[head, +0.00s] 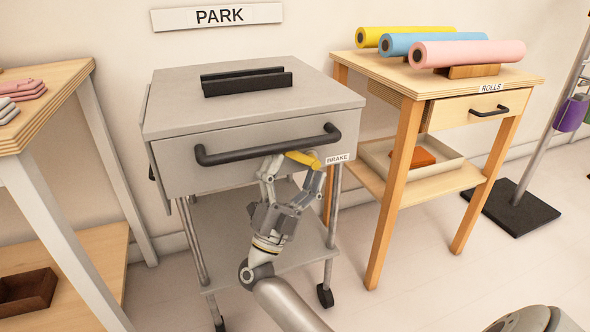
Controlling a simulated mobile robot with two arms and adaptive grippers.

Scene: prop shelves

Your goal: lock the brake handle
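The brake handle (303,158) is a short yellow lever under the front of a grey cart (180,117), just left of a "BRAKE" label. It lies roughly level below the right part of the cart's black push bar (265,147). My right gripper (293,169) is below the lever, with its fingers spread apart and their tips close to it. The right fingertip is by the lever's right part; I cannot tell whether it touches. My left gripper is not in view.
A "PARK" sign (218,16) is on the wall behind the cart. A wooden table (520,80) with yellow, blue and pink rolls stands to the right. A shelf unit (60,80) stands at the left. A dark stand base (510,207) is at the far right.

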